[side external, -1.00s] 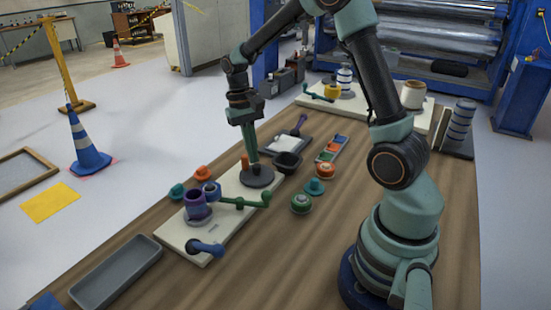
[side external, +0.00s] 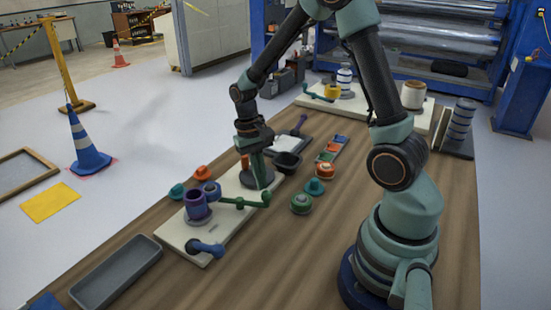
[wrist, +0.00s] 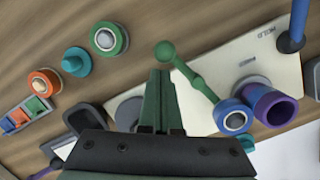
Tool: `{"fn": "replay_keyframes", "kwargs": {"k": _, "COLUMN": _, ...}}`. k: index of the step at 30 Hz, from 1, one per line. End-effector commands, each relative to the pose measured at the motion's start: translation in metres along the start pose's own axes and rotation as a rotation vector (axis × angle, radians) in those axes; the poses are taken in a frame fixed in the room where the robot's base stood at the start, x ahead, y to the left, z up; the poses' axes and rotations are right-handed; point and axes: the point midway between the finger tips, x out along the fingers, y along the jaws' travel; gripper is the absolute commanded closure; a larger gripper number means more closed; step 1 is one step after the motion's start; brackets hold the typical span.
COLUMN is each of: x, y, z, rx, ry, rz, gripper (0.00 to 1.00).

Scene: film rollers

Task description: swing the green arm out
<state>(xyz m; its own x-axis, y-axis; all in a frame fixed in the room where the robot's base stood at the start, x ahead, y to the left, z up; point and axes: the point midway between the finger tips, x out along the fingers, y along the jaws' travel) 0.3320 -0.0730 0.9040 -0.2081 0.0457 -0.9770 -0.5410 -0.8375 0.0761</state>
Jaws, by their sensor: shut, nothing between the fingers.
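The green arm (side external: 240,202) reaches from the purple and blue roller parts on the white board to a round knob at its free end. It also shows in the wrist view (wrist: 198,84), with the knob at upper left and the blue-ringed pivot (wrist: 232,117) at lower right. The purple cup (side external: 197,207) stands beside that pivot. My gripper (side external: 264,186) is shut and empty, pointing down close to the arm's knob end. In the wrist view my fingertips (wrist: 160,74) are just below the knob; whether they touch it I cannot tell.
A blue handle (side external: 206,248) is at the board's near end. A green-topped roller (side external: 301,203), a teal knob (side external: 314,187) and an orange knob (side external: 325,170) stand right of the board. A grey tray (side external: 116,274) lies at lower left.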

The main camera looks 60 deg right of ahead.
Motion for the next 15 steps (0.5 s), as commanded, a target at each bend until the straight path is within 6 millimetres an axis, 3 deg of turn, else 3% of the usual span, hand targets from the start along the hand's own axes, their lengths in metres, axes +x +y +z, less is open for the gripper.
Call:
{"fn": "replay_keyframes", "kwargs": {"k": 7, "x": 0.002, "y": -0.004, "z": 0.015, "rx": -0.001, "ry": 0.004, "rz": 0.005, "gripper": 1.0}}
{"fn": "replay_keyframes", "kwargs": {"k": 15, "x": 0.003, "y": -0.004, "z": 0.015, "rx": 0.001, "ry": 0.003, "rz": 0.005, "gripper": 1.0}}
